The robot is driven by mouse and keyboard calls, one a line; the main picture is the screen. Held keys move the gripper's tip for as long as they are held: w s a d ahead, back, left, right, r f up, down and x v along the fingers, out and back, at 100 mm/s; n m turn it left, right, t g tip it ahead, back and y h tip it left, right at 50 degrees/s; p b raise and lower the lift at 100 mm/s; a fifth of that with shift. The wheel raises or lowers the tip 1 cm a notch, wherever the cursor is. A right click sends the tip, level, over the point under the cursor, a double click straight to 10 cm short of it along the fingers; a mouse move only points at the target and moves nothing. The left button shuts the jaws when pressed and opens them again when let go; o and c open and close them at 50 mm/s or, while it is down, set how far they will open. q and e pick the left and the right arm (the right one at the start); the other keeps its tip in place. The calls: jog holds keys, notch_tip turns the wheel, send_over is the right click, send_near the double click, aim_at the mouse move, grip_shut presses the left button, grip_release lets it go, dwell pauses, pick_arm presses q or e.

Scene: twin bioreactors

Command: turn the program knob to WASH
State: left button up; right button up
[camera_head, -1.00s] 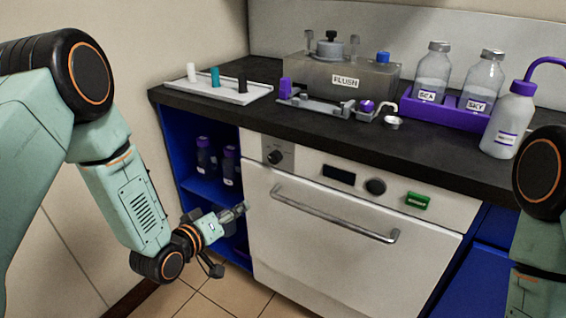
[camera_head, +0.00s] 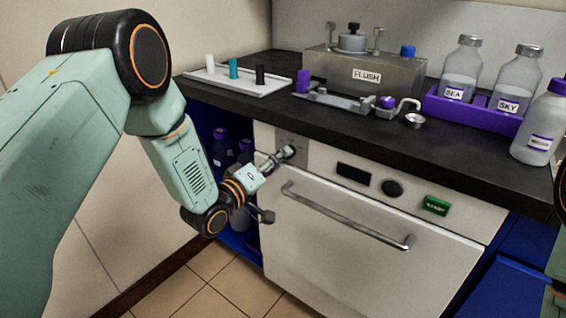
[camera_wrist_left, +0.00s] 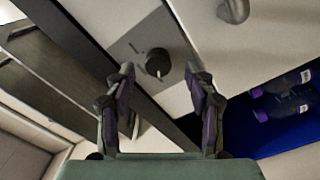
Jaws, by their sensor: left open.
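The black program knob (camera_wrist_left: 157,62) sits on a grey plate at the left end of the washer's front panel. A light pointer mark shows on its rim in the left wrist view. In the head view my left gripper (camera_head: 278,160) reaches up to the plate and largely covers the knob. In the left wrist view the left gripper (camera_wrist_left: 159,76) is open, with one finger on each side of the knob in the picture. I cannot tell whether the fingers touch it. No WASH lettering can be read. The right gripper is out of view.
The washer door's handle (camera_head: 345,215) lies below the panel. A dark round dial (camera_head: 392,188) and a green display (camera_head: 436,205) are further right. Purple-capped bottles (camera_head: 222,148) stand in the blue cabinet to the left. The black counter (camera_head: 330,124) overhangs above.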

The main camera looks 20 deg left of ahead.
pick_arm(q)
jog(key=shift+x, duration=1.05)
jog(key=shift+s+d+r, duration=0.1)
jog(key=shift+c, duration=0.7)
grip_shut()
